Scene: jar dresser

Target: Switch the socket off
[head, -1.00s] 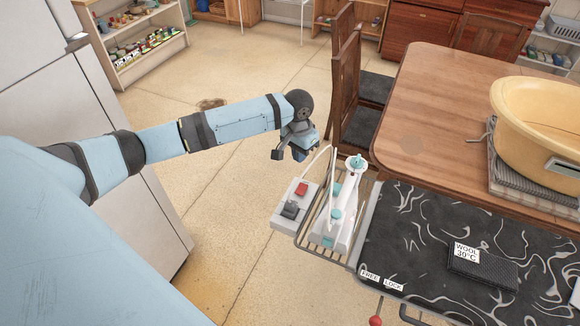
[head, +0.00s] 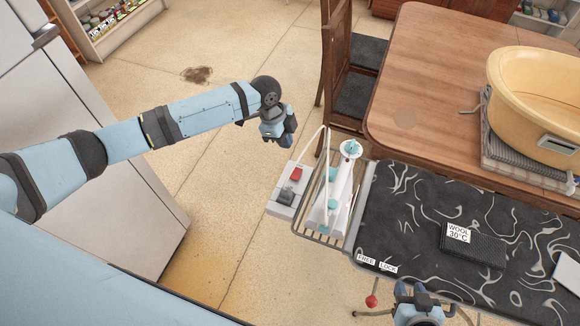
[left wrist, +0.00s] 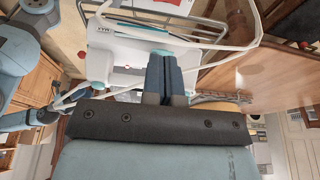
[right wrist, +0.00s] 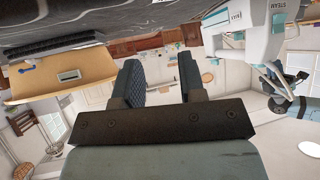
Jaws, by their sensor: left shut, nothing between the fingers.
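The socket (head: 280,208) is a light grey box at the left end of the ironing board, beside the wire rack. It carries a red switch (head: 296,174) and a dark plug (head: 286,196). Whether the switch is on or off is too small to tell. My left gripper (head: 284,140) is shut and empty, above and beyond the socket, apart from it. Its closed fingers show in the left wrist view (left wrist: 161,54), in front of the white iron (left wrist: 112,48). My right gripper (head: 415,289) is open and empty at the board's front edge; its fingers stand apart in the right wrist view (right wrist: 160,68).
The white and teal iron (head: 338,195) stands on the wire rack (head: 311,233), its cord looping up near my left gripper. A wooden table (head: 430,90) with a yellow basin (head: 535,90) stands behind. A chair (head: 335,60) is close by.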

